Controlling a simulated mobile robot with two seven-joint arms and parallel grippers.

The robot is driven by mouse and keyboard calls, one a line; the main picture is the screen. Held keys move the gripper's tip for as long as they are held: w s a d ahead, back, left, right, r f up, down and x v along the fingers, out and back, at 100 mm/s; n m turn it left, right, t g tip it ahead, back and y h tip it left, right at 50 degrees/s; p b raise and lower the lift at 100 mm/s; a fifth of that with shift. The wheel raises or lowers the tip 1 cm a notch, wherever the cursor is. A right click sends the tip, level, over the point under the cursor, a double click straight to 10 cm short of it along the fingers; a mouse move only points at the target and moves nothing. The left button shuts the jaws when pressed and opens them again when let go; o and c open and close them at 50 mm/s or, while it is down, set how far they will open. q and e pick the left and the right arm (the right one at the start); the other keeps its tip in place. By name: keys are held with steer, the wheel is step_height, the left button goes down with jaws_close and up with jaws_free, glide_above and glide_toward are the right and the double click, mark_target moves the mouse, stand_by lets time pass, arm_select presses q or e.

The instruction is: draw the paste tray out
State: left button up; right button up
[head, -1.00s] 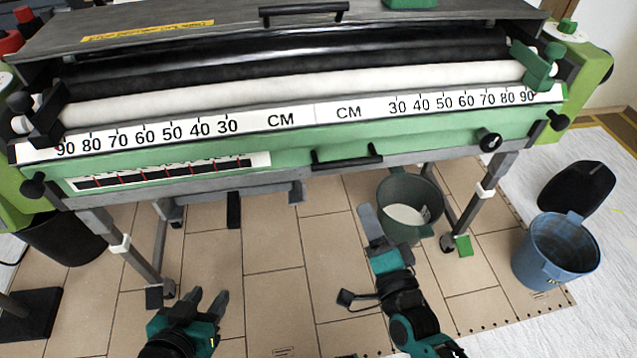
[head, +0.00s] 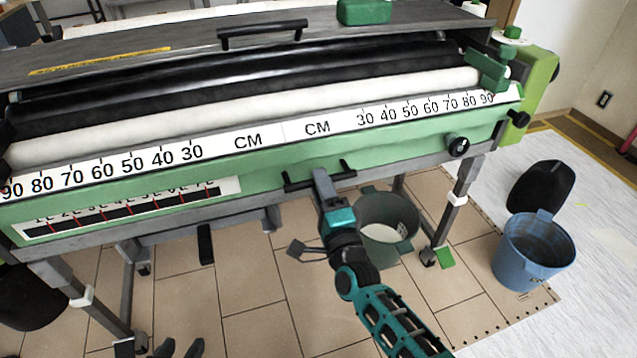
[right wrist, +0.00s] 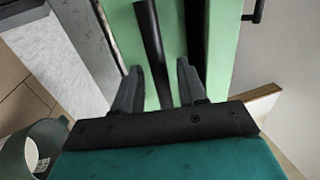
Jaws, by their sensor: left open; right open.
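The paste tray's green front (head: 240,165) runs along the pasting machine below the white CM scale. Its black bar handle (head: 300,182) is at the middle right. My right gripper (head: 322,178) is at this handle with its fingers apart. In the right wrist view, the black handle bar (right wrist: 150,45) reaches down between the two open fingertips of my right gripper (right wrist: 158,80). I cannot tell whether either finger touches it. The tray's inside is hidden. My left gripper (head: 180,348) is open and empty at the bottom edge, low in front of the machine.
A grey-green bucket (head: 385,232) stands under the machine beside my right forearm; it also shows in the right wrist view (right wrist: 45,145). A blue bucket (head: 533,255) stands at the right. The machine's steel legs (head: 455,205) flank the bucket space. The tiled floor in front is mostly clear.

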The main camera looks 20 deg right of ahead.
steer(key=shift+x, duration=0.9)
jaws_close()
